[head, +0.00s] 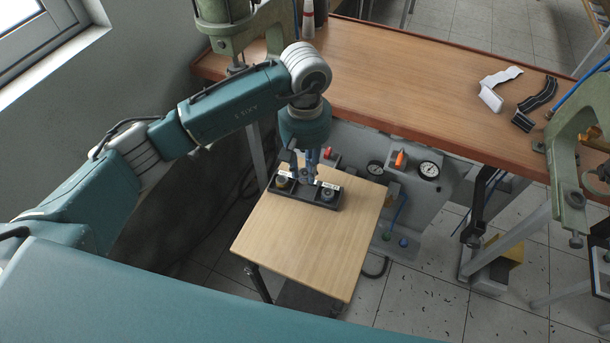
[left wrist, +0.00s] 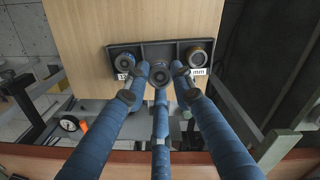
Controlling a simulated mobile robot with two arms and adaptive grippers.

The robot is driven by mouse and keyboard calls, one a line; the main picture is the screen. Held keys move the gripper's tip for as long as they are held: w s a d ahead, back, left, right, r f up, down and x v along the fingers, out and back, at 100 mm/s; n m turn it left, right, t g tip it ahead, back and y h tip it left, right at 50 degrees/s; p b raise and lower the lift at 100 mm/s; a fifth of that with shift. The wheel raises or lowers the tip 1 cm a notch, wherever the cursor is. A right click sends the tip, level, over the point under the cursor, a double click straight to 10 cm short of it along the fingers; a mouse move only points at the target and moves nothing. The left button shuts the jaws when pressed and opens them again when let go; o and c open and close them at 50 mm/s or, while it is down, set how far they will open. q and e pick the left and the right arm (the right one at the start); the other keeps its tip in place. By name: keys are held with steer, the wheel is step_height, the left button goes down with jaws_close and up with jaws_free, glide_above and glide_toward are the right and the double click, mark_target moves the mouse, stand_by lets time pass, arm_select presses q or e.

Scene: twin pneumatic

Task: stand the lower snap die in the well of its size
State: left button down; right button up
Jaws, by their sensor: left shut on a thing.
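A dark tray (head: 304,201) with several compartments lies at the far end of a small wooden table; it also shows in the left wrist view (left wrist: 150,43). My left gripper (head: 307,178) points down over the tray's middle, its blue fingers closed around a grey round die (left wrist: 160,73). The die is at the middle compartment; whether it touches the floor there I cannot tell. One round part (left wrist: 125,60) sits in the compartment at left in the wrist view, and a brass-rimmed one (left wrist: 196,57) at right. White labels stand beside both. My right gripper is out of view.
The small table (head: 310,245) is bare in front of the tray. Behind it stands a grey panel with gauges (head: 429,169) and an orange knob. A long wooden bench (head: 400,90) carries green presses, with black and white strips at its right.

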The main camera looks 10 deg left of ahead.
mark_target(305, 181)
arm_select(q)
steer(key=shift+f, duration=0.75)
step_height(305, 181, down, 4)
steer(key=shift+p, duration=0.75)
steer(key=shift+f, duration=0.25)
steer(key=c, duration=1.9)
jaws_free()
steer(key=shift+b, duration=0.3)
steer(key=o, duration=0.4)
steer(key=shift+o, duration=0.2)
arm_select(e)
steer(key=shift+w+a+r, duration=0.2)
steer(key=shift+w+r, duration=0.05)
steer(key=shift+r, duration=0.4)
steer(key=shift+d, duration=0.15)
